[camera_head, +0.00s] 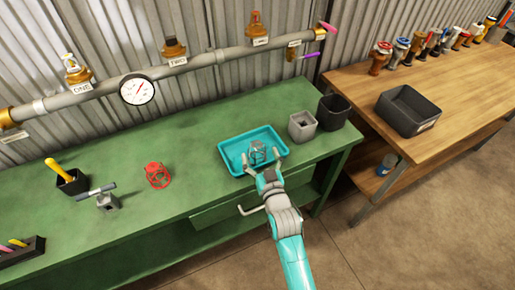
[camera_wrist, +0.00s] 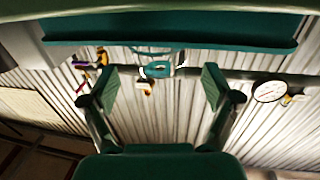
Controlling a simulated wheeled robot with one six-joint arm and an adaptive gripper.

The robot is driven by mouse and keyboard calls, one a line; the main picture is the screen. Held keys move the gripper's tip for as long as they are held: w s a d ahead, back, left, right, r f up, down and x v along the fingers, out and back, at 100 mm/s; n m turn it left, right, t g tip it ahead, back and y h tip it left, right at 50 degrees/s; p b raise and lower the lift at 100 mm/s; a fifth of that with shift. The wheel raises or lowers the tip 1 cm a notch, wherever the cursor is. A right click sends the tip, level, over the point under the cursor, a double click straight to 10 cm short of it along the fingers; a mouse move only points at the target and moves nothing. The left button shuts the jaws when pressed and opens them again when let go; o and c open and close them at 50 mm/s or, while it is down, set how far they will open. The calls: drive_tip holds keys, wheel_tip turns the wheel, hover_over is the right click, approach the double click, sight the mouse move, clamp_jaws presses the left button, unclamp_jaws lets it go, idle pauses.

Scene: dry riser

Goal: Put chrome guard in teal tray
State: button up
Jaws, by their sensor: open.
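The chrome guard (camera_head: 258,153), a small silvery cage, shows inside the outline of the teal tray (camera_head: 231,144) on the green bench. It seems to rest on the tray floor, though its base is hard to make out. My gripper (camera_head: 263,157) is open at the tray's front side, with a finger on each side of the guard. I cannot tell whether either finger touches it. In the wrist view my open fingers (camera_wrist: 160,88) stand wide apart; a small teal and white shape between them is unclear.
A grey square cup (camera_head: 302,126) and a black bin (camera_head: 333,112) stand right of the tray. A red cage guard (camera_head: 158,175) stands to the left on clear bench. A pipe with a gauge (camera_head: 137,89) runs along the wall behind. A wooden table (camera_head: 450,85) is at right.

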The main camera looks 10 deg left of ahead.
drive_tip(key=v, duration=0.8)
drive_tip(key=shift+s, duration=0.25)
drive_tip(key=shift+d, duration=0.15)
drive_tip(key=s+d+f+m+h, duration=0.1)
drive_tip(key=s+d+f+h, duration=0.15)
drive_tip(key=s+d, duration=0.55)
drive_tip(key=s+d+f+m+h, duration=0.1)
drive_tip(key=s+d+f+h, duration=0.15)
drive_tip(key=s+d, duration=0.65)
drive_tip(key=s+d+r+m, duration=0.1)
drive_tip(key=s+r, duration=0.1)
drive_tip(key=s, duration=0.5)
drive_tip(key=s+d+r+g+h, duration=0.1)
drive_tip(key=s+d+r, duration=0.1)
drive_tip(key=s, duration=0.5)
drive_tip(key=s+d+r+m+h, duration=0.1)
drive_tip(key=s+r, duration=0.1)
drive_tip(key=s, duration=0.6)
drive_tip(key=shift+d+r+m+g, duration=0.3)
